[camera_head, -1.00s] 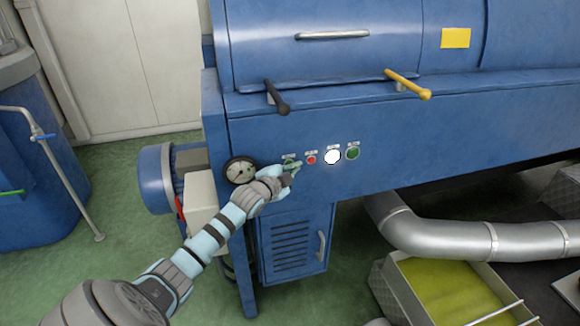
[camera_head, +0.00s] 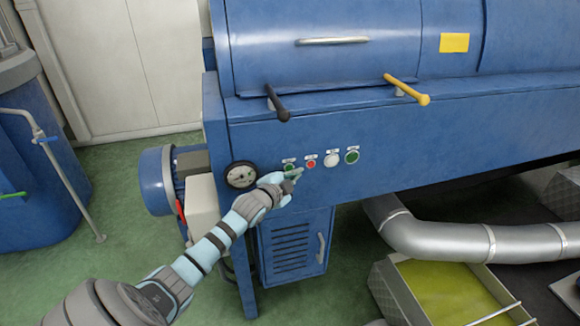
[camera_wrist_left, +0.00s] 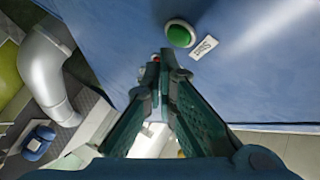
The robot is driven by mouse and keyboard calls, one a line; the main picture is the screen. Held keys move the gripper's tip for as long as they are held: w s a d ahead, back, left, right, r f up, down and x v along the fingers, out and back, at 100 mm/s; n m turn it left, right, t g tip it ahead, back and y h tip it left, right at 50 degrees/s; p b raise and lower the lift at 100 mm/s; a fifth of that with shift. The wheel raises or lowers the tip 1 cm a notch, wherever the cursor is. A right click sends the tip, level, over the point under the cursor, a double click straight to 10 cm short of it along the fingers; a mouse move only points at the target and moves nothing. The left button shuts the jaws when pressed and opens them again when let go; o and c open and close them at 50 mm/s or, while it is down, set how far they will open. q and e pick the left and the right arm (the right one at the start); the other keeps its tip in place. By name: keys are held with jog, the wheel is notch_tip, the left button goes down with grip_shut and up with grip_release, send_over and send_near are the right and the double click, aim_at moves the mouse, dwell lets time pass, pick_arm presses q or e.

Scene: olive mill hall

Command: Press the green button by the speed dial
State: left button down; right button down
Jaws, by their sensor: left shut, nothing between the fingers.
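The speed dial (camera_head: 241,175) is a round gauge with a dark rim at the left end of the blue machine's front. Just right of it is a green button (camera_head: 289,167), partly covered by my left gripper (camera_head: 296,175). The gripper is shut and empty, its tips just below and right of this button. In the left wrist view the green button (camera_wrist_left: 180,35) sits beside a label reading "Start", apart from the shut fingertips (camera_wrist_left: 166,66). My right gripper is not in view.
A red button (camera_head: 311,164), a white lamp (camera_head: 331,160) and a second green button (camera_head: 352,157) continue the row rightwards. Black (camera_head: 278,103) and yellow (camera_head: 407,90) lever handles stick out above. A silver pipe (camera_head: 440,238) runs below right.

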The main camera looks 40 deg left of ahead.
pick_arm(q)
jog(key=shift+d, duration=0.1)
jog(key=s+d+p, duration=0.1)
jog(key=d+p, duration=0.1)
jog(key=s+d+p, duration=0.2)
dwell(0.6)
dwell(0.4)
